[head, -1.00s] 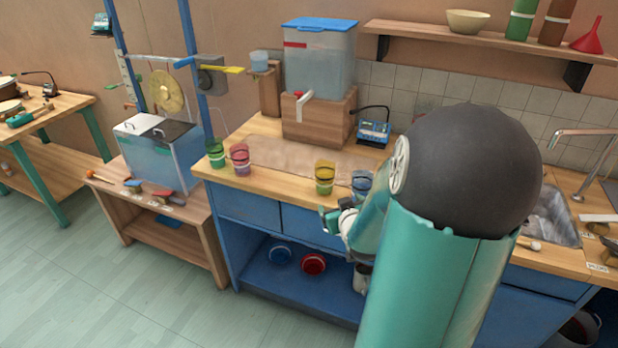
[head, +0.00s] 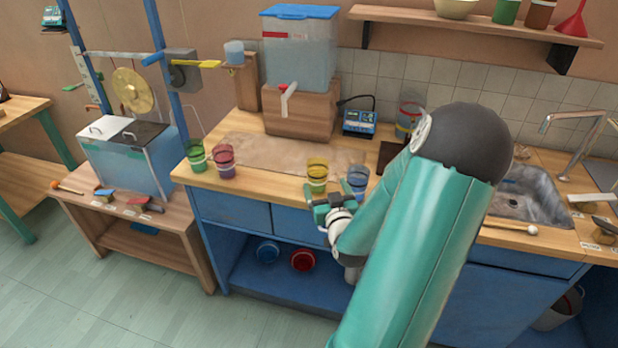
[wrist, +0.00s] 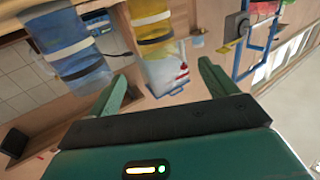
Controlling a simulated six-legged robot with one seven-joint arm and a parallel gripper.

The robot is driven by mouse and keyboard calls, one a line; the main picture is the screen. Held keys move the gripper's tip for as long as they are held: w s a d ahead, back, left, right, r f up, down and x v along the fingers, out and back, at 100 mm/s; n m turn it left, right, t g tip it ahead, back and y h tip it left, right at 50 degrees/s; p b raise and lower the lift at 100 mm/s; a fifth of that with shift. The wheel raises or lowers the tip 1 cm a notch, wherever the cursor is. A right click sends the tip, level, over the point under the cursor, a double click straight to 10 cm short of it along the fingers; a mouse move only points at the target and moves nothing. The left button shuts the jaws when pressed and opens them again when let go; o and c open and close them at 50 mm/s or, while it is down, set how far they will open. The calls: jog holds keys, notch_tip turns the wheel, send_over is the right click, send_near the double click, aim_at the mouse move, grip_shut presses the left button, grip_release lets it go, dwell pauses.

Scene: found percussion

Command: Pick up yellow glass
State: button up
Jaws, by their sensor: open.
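In the wrist view the yellow glass (wrist: 153,40) shows beyond the gap between my fingers. My gripper (head: 330,194) is open and empty, just in front of the yellow glass. In the wrist view my gripper's fingers (wrist: 163,74) are spread apart. The blue glass (head: 357,181) stands close to the right of the yellow one. In the wrist view the blue glass (wrist: 68,45) is left of the left finger.
A green glass (head: 195,155) and a red glass (head: 224,161) stand further left on the counter (head: 262,178). A wooden block (head: 300,112) with a clear water tank (head: 299,55) is behind. The counter between the red and yellow glasses is clear.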

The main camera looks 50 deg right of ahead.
aim_at(321, 171)
jog(key=x, duration=0.6)
jog(key=shift+w+d, duration=0.1)
jog(key=shift+d, duration=0.35)
jog(key=x, duration=0.6)
jog(key=shift+w+a+r, duration=0.15)
jog(key=c, duration=1.5)
